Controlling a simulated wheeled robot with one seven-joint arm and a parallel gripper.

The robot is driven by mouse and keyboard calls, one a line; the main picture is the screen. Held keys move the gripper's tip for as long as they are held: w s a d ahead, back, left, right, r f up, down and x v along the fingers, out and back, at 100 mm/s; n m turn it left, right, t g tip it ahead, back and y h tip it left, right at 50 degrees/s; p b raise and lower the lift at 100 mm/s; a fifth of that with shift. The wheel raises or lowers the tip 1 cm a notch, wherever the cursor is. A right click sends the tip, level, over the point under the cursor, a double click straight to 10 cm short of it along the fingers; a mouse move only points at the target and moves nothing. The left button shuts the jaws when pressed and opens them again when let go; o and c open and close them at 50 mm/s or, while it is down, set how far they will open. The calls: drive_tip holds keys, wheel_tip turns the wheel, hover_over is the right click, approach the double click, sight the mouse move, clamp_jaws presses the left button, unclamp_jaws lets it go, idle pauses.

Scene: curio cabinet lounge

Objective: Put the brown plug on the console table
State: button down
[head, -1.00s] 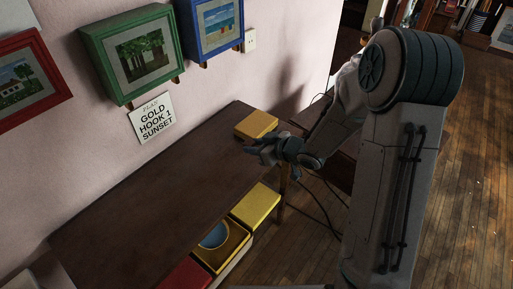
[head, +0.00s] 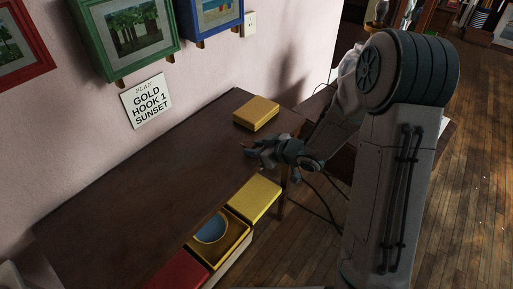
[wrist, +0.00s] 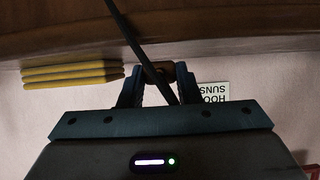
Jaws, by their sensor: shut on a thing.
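The brown plug (wrist: 181,69) shows in the wrist view between my fingertips, mostly hidden by them. A dark cord (wrist: 146,62) runs from it across the view. My gripper (head: 247,150) is shut on the plug, over or beside the right end of the console table; its exact height above the top is hard to tell. In the wrist view my gripper (wrist: 157,80) points toward the wall. The console table (head: 160,160) has a dark brown top, which also shows along the top of the wrist view (wrist: 240,22). The plug is too small to make out in the head view.
A yellow box (head: 256,113) lies at the table's far right corner, behind my gripper. A sign (head: 146,101) and framed pictures hang on the wall. Most of the tabletop is bare.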

drive_tip(key=c, duration=1)
unclamp_jaws()
drive_tip(key=p+v, duration=0.3)
drive_tip(key=v, duration=1)
drive_tip(key=shift+s+d+r, duration=0.25)
